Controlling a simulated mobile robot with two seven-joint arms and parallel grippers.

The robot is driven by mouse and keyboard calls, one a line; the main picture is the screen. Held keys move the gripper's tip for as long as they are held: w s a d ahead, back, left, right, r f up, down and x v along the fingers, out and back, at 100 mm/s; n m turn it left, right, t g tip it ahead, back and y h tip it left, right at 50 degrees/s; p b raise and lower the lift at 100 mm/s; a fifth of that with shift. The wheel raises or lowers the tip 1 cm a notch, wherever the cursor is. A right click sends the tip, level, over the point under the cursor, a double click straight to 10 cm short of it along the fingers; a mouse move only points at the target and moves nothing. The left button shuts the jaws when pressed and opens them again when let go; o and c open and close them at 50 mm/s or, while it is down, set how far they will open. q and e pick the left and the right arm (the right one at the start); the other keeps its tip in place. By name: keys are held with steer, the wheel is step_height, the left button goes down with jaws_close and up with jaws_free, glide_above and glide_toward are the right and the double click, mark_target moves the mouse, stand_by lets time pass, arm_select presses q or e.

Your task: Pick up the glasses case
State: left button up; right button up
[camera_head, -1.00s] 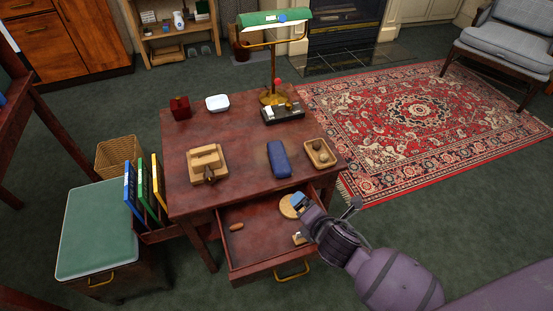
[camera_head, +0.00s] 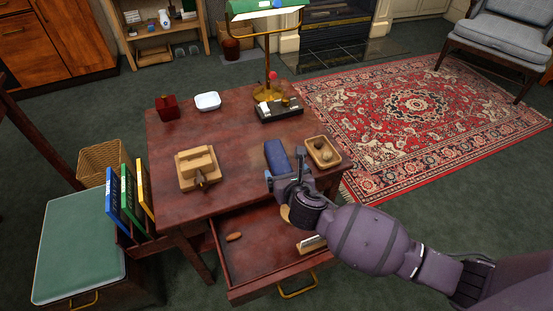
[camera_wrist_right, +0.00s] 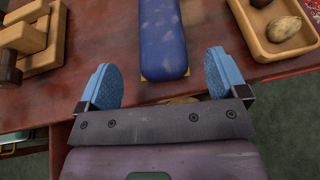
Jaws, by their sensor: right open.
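The blue glasses case (camera_head: 276,154) lies on the wooden desk near its front edge, left of a small tray. In the right wrist view the case (camera_wrist_right: 163,38) is a long worn blue box, centred ahead of the fingers. My right gripper (camera_head: 284,180) is open at the near end of the case. Its two blue pads (camera_wrist_right: 161,82) stand apart on either side of the case's near end, a little short of it. Part of the case's near end is hidden by the gripper in the head view. My left gripper is not in view.
A wooden tray (camera_head: 335,160) with nuts or stones sits close right of the case. A wooden block piece (camera_head: 180,176) is on the left. A brass lamp (camera_head: 268,92) stands at the back. The drawer (camera_head: 232,270) below is open. Desk surface left of the case is clear.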

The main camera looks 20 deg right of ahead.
mark_target(281, 164)
steer(key=b+x, duration=0.2)
steer(key=x, duration=0.2)
steer(key=shift+w+f, duration=0.25)
steer(key=shift+f, duration=0.05)
steer(key=shift+w+d+r, duration=0.1)
steer(key=shift+w+r, duration=0.05)
steer(key=shift+w, duration=0.2)
steer(key=shift+r, duration=0.1)
steer(key=c, duration=1)
